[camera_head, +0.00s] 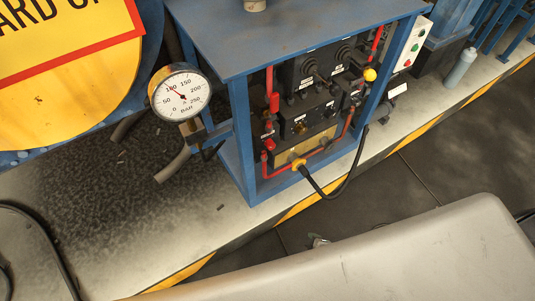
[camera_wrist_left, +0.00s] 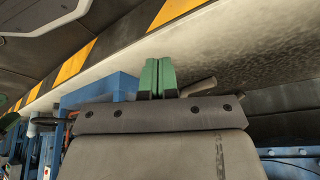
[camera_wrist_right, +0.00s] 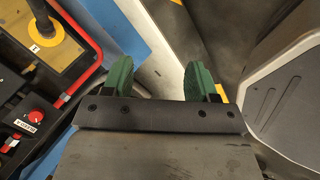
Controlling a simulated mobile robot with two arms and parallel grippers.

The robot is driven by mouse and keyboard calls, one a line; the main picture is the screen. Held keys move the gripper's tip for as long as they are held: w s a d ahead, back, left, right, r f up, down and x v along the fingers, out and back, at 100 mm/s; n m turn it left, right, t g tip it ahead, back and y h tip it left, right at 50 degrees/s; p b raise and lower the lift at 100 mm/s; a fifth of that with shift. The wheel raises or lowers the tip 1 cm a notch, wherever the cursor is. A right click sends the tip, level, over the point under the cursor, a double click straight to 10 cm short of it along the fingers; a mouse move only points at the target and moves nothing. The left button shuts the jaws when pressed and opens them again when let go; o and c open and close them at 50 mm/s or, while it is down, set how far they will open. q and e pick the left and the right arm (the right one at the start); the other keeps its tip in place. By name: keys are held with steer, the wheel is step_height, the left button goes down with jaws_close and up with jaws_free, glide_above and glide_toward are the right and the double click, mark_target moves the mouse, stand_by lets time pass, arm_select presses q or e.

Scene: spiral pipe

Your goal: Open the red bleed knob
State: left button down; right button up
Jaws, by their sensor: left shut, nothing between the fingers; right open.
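A round red knob (camera_wrist_right: 37,116) with a small white label sits on the black panel at the left of the right wrist view. In the head view a red knob (camera_head: 269,144) shows low on the left of the panel; I cannot tell surely if it is the same one. My right gripper (camera_wrist_right: 160,82) is open and empty, to the right of the panel and apart from the knob, its green fingers spread. In the head view my pale arm link hides most of it. My left gripper (camera_wrist_left: 157,78) is shut and empty, away from the red knob.
The panel stands in a blue frame (camera_head: 240,130) with red pipes. A yellow fitting (camera_head: 298,165) has a black hose (camera_head: 330,195) looping out in front. A pressure gauge (camera_head: 181,94) sticks out at the left. The dark floor in front is open, beyond a yellow-black edge.

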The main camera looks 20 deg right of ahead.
steer(key=w+a+r+n+t+b, duration=0.15)
steer(key=w+n+t+b, duration=0.35)
steer(key=w, duration=0.5)
arm_select(q)
steer(key=w+d+r+t+b, duration=0.2)
steer(key=w+r+t+b, duration=0.3)
steer(key=w+r, duration=0.5)
arm_select(e)
steer(key=n+t+y+b, duration=0.45)
steer(key=n+b, duration=0.25)
steer(key=n, duration=1.2)
glide_toward(272, 147)
steer(key=shift+t+h, duration=0.25)
steer(key=shift+h, duration=0.2)
steer(key=x, duration=0.5)
steer(key=shift+w+a+f, duration=0.1)
steer(key=shift+a, duration=0.15)
steer(key=x, duration=0.3)
steer(key=shift+w+a+f+b, duration=0.1)
steer(key=shift+w+f+b, duration=0.05)
steer(key=shift+w+b, duration=0.25)
steer(key=shift+w+a, duration=0.15)
steer(key=shift+w, duration=0.35)
arm_select(q)
step_height(272, 147, up, 13)
steer(key=w+d+t+h, duration=0.1)
steer(key=w+t+h, duration=0.1)
steer(key=t, duration=0.1)
steer(key=shift+r+t, duration=0.15)
steer(key=shift+t, duration=0.25)
